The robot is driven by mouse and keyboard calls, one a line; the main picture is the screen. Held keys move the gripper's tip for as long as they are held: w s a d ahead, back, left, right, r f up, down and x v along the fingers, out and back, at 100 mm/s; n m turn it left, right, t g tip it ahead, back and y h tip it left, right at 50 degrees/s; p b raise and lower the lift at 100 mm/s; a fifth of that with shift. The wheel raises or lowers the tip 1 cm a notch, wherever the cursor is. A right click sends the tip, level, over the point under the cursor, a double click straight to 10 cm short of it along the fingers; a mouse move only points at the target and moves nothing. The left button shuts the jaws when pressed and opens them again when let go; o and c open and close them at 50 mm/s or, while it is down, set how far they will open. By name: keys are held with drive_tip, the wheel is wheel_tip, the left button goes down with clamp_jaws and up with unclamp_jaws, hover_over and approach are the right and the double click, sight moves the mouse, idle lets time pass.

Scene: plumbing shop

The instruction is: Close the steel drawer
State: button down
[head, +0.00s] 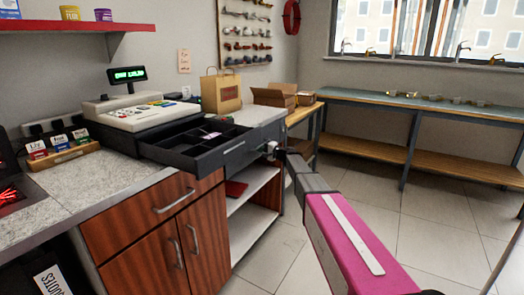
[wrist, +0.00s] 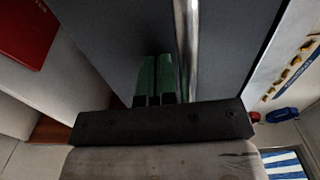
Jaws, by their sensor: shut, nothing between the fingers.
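My gripper (head: 270,150) is at the right end of the drawer front. In the wrist view its green fingers (wrist: 158,72) are shut and empty, close beside the handle. Whether they touch the front is unclear.
The cash register (head: 140,112) stands on the counter behind the tray. Below the drawer are open white shelves (head: 250,205) with a red book (head: 236,188), also at upper left in the wrist view (wrist: 30,40). A wooden cabinet (head: 150,235) is left. The tiled floor (head: 430,215) is clear at right.

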drive_tip(key=shift+w+a+r, duration=0.1)
drive_tip(key=shift+w+a, duration=0.2)
drive_tip(key=shift+a, duration=0.05)
drive_tip(key=v, duration=1.4)
drive_tip(key=s+d+f+n+g+h, duration=0.1)
drive_tip(key=s+f+n+g+h, duration=0.15)
drive_tip(key=s+f, duration=0.7)
drive_tip(key=s+f+n+g+h, duration=0.1)
drive_tip(key=s+f+g+h, duration=0.4)
drive_tip(key=s, duration=0.7)
drive_tip(key=s+d+f+h, duration=0.2)
drive_tip(key=s+d, duration=0.1)
drive_tip(key=s, duration=0.3)
drive_tip(key=s+d+f+n+g+h, duration=0.1)
drive_tip(key=s+d+f+h, duration=0.1)
drive_tip(key=s, duration=0.5)
drive_tip(key=s+d+f+n+h, duration=0.1)
drive_tip(key=s+d+f+h, duration=0.2)
drive_tip(key=s+d+h, duration=0.1)
drive_tip(key=s+d, duration=0.1)
drive_tip(key=s, duration=0.1)
drive_tip(key=shift+s+d, duration=0.2)
drive_tip(key=shift+s, duration=0.15)
drive_tip(key=shift+n+g, duration=0.25)
